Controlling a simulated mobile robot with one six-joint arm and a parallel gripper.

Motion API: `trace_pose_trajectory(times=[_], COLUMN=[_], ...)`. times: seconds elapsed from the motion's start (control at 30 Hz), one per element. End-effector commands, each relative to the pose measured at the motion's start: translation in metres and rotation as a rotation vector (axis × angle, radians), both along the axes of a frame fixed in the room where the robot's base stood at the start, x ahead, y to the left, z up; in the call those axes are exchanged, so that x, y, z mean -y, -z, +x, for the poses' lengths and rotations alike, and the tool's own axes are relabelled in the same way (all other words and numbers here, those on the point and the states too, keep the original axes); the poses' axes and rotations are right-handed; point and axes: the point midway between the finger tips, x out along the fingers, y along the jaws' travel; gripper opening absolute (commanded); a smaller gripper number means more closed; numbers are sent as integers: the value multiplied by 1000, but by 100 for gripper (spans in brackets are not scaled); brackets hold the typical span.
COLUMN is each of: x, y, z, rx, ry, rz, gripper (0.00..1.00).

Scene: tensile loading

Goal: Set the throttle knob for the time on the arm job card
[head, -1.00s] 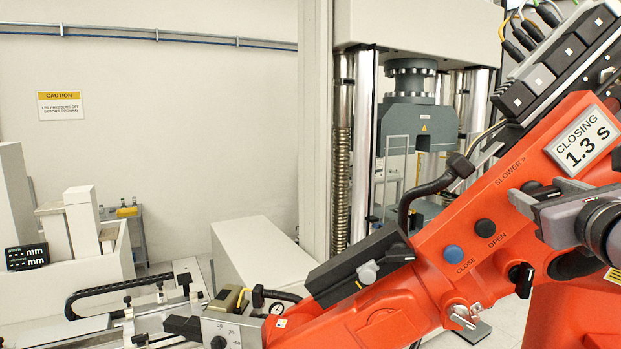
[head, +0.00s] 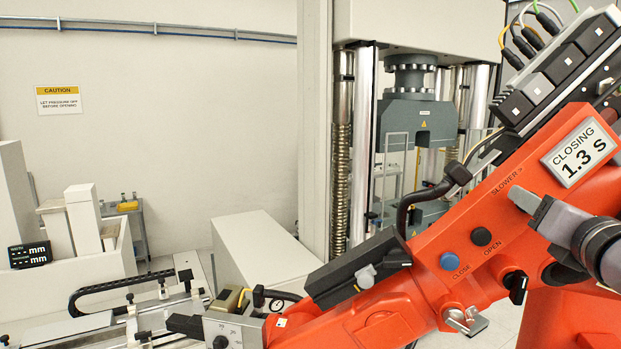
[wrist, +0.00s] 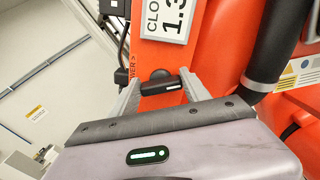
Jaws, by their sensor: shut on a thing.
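The job card (head: 580,152) on the orange arm reads "CLOSING 1.3 S"; part of it shows in the wrist view (wrist: 166,20). Below it is the black throttle knob (wrist: 160,83), with a white mark on its right part in the wrist view. My gripper (wrist: 161,88) is shut on the knob, one pale finger on each side. In the head view my gripper (head: 526,198) reaches in from the right and mostly hides the knob. A "SLOWER >" label (head: 507,182) is printed left of the knob. The scale around the knob is not readable.
A blue CLOSE button (head: 450,260) and a black OPEN button (head: 481,236) sit lower on the orange arm. A black hose (wrist: 275,50) runs close right of my gripper in the wrist view. Black valve blocks (head: 555,75) with cables stand above the card.

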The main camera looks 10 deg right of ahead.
Motion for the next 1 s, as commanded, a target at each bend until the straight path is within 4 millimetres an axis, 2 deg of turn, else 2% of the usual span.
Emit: trace_pose_trajectory(times=[0.2,0.5,1.0], x=[1,1,1], y=[-2,0,1], z=[0,0,0], rx=[48,91,108], ry=[-2,-2,-3], rz=[153,289,338], gripper=[14,14,14])
